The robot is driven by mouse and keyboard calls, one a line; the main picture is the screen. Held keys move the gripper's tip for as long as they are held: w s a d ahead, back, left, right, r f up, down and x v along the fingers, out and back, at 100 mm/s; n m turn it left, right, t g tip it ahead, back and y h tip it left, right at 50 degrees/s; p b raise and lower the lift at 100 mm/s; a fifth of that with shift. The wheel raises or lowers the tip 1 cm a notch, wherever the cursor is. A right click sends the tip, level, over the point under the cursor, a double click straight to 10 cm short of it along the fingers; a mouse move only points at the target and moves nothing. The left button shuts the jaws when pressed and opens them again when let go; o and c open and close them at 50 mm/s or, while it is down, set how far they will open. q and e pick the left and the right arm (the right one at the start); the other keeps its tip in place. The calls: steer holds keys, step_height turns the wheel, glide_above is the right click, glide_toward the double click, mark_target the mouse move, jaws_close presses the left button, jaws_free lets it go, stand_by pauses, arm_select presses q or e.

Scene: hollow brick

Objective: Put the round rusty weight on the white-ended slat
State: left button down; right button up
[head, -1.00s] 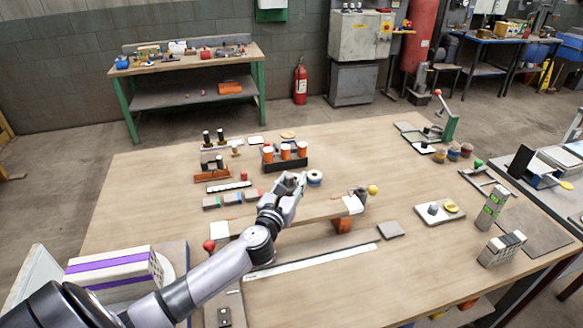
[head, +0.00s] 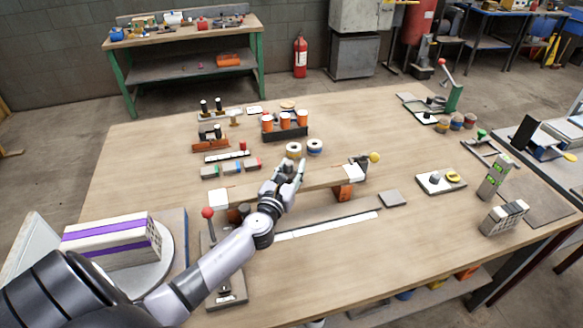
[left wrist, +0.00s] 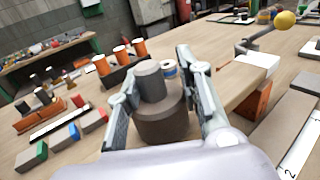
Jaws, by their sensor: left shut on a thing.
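In the left wrist view my left gripper (left wrist: 157,75) is shut on the round rusty weight (left wrist: 162,122), a brown-grey cylinder with a narrower knob on top. The weight stands upright between the fingers. In the head view my left gripper (head: 290,172) is over the middle of the white-ended slat (head: 322,181), and I cannot make out the weight there. The slat is a wooden strip with white ends, raised on orange supports. In the left wrist view the slat (left wrist: 232,82) runs behind the right finger. I cannot tell whether the weight touches it. My right gripper is not in view.
A red-knobbed lever (head: 208,213) is left of the slat. A white rule (head: 330,224) lies in front. The table's front right is mostly clear.

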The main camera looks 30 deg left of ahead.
arm_select(q)
steer(key=c, duration=1.1)
jaws_free()
steer(key=shift+r, duration=0.15)
steer(key=shift+s+d, duration=0.15)
steer(key=shift+s, duration=0.25)
steer(key=b+v, duration=0.1)
steer(key=v, duration=1)
steer(key=shift+s, duration=0.15)
